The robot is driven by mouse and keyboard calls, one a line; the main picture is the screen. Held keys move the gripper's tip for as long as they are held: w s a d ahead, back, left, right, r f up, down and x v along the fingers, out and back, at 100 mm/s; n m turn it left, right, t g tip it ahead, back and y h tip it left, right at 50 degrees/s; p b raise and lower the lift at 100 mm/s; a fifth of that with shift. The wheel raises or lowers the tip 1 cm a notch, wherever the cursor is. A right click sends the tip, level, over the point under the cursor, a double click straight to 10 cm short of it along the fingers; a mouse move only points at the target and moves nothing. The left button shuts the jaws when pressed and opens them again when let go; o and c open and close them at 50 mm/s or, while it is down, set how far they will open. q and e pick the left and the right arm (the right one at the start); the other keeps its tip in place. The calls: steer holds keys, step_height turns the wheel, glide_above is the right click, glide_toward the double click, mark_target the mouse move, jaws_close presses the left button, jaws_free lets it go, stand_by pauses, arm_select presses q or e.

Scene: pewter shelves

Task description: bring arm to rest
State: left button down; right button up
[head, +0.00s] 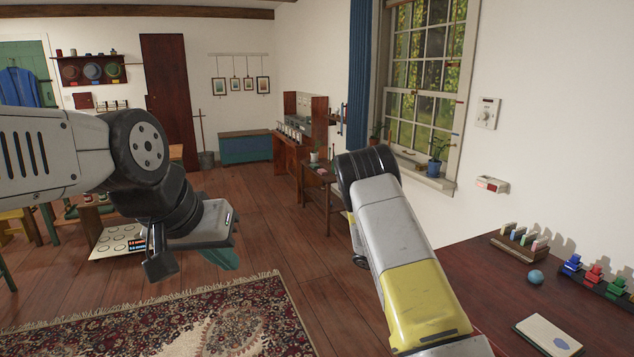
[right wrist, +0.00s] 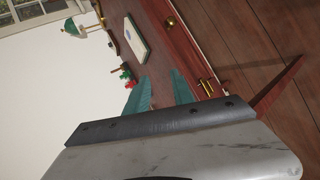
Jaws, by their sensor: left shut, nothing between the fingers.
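My left gripper (head: 226,260) hangs over the wooden floor at the left of the head view, its teal fingers shut and empty. My right arm (head: 405,255) rises from the bottom of the head view, with a white and yellow link; its gripper does not show clearly there. In the right wrist view my right gripper (right wrist: 158,90) has its two teal fingers apart, with nothing held between them. It points toward the dark red desk, which lies beyond the fingertips.
The desk (head: 480,280) stands at the right, bearing a notepad (head: 547,336), a blue ball (head: 535,277) and racks of coloured items. A patterned rug (head: 240,315) lies on the floor. The middle floor is clear.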

steer(key=s+a+r+t+y, duration=0.1)
steer(key=s+a+r+y, duration=0.45)
steer(key=r, duration=0.45)
steer(key=s+a+r+t+y, duration=0.1)
steer(key=s+a+r+y, duration=0.45)
steer(key=r, duration=0.55)
steer(key=s+a+r+n+t+y, duration=0.1)
steer(key=s+a+r+t, duration=0.2)
steer(key=s, duration=0.4)
steer(key=s+a+r+n+t+y, duration=0.1)
steer(key=s+a+r+n+t, duration=0.1)
steer(key=s+a+r, duration=0.4)
steer(key=shift+s+a+r+t+y, duration=0.35)
steer(key=shift+s+r, duration=0.4)
steer(key=shift+s, duration=0.35)
